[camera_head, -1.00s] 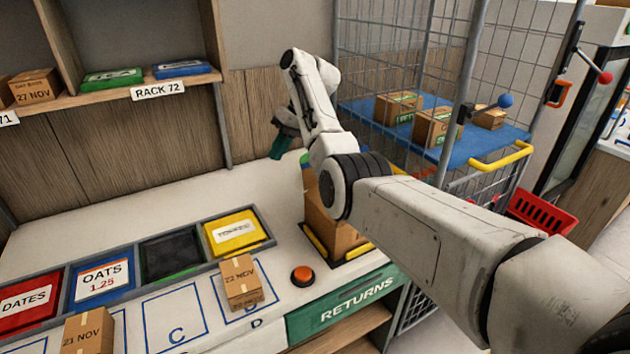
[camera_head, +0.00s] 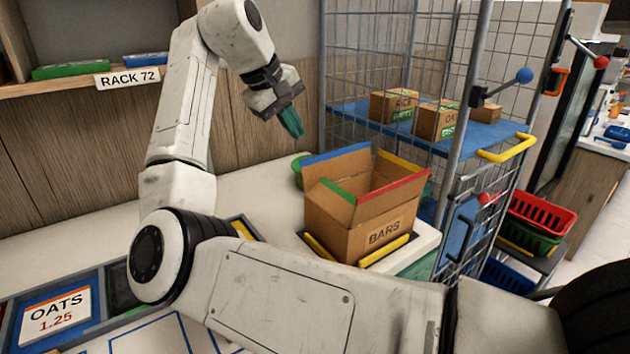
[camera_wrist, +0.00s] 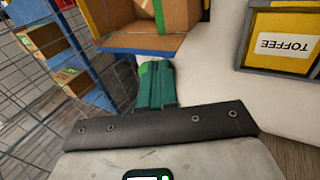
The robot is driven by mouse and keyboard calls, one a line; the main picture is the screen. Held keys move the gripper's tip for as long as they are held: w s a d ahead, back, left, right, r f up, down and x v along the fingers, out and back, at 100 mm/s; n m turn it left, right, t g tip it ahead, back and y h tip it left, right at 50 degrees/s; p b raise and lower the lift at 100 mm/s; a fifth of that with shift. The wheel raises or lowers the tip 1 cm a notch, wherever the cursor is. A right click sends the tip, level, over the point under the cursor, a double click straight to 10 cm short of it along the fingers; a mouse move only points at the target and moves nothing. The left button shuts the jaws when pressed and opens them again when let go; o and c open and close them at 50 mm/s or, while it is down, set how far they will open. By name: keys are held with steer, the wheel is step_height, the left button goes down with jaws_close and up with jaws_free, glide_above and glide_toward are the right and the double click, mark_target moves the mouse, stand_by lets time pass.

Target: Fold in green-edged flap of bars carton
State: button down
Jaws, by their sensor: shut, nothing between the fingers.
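The bars carton (camera_head: 352,228) is an open brown box, upright on the counter, with its flaps raised or splayed outward. Its flap edges are coloured: the green-edged flap (camera_head: 334,197) is on the left, blue at the back, yellow at the back right, red at the front. Part of the carton (camera_wrist: 150,22) shows at the top of the wrist view, with the blue edge nearest. My gripper (camera_head: 294,128), with green fingers, is shut and empty, above and behind the carton, apart from it. In the wrist view my gripper (camera_wrist: 156,78) points toward the blue-edged side.
Yellow-marked rails (camera_head: 385,250) flank the carton's base. A wire cage cart (camera_head: 465,110) with small boxes on a blue shelf stands close on the right. A green round object (camera_head: 299,170) is behind the carton. The toffee bin (camera_wrist: 283,42) shows in the wrist view.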

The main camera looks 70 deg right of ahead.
glide_toward(324, 187)
steer(key=shift+g, duration=0.3)
steer(key=x, duration=0.2)
steer(key=d+x, duration=0.1)
steer(key=x, duration=0.4)
steer(key=shift+s+d+r, duration=0.15)
steer(key=shift+r, duration=0.3)
